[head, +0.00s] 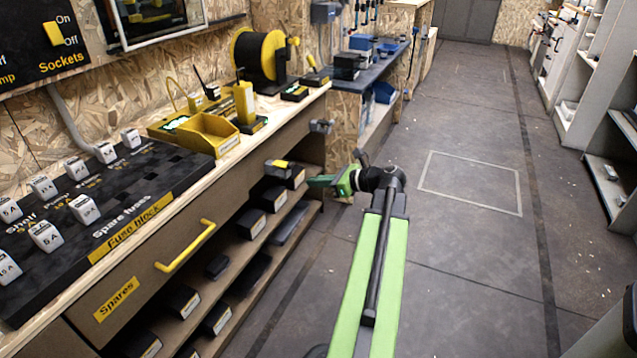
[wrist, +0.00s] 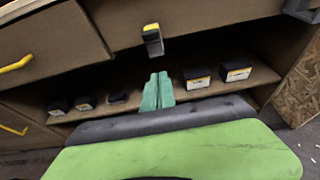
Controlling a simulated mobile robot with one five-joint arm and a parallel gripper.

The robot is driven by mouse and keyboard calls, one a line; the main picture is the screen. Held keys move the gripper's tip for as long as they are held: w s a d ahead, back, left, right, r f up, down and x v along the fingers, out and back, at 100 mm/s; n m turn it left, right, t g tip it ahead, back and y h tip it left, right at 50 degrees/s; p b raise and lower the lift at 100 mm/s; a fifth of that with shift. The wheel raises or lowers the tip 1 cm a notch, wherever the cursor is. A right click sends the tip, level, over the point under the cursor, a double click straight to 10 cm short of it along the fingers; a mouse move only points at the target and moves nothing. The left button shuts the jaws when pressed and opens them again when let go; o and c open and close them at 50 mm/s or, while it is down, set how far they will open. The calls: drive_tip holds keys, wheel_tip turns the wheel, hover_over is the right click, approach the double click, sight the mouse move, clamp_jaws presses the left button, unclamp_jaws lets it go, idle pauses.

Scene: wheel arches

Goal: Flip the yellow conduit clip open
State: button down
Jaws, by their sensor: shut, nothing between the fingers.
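A small grey block with a yellow band (head: 280,164), which looks like the yellow conduit clip, sticks out from the cabinet front under the bench. In the wrist view my green fingers (wrist: 158,88) are shut together and empty, pointing at the cabinet below the clip.
A shelf (wrist: 180,106) with several black, yellow-labelled boxes lies under the clip. A drawer with a yellow handle (head: 185,246) is to the left. A grey fitting (head: 322,126) juts from the bench end. The floor (head: 455,250) to the right is clear.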

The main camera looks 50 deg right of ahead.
sight(289, 172)
drive_tip(key=w, duration=0.1)
drive_tip(key=w+a+p, duration=0.1)
drive_tip(key=w, duration=0.1)
drive_tip(key=w+r, duration=0.1)
drive_tip(key=w, duration=0.1)
drive_tip(key=shift+w+a+r+p, duration=0.1)
drive_tip(key=shift+w+a+p, duration=0.15)
drive_tip(key=shift+p, duration=0.1)
drive_tip(key=shift+r+p, duration=0.45)
drive_tip(key=shift+p, duration=0.05)
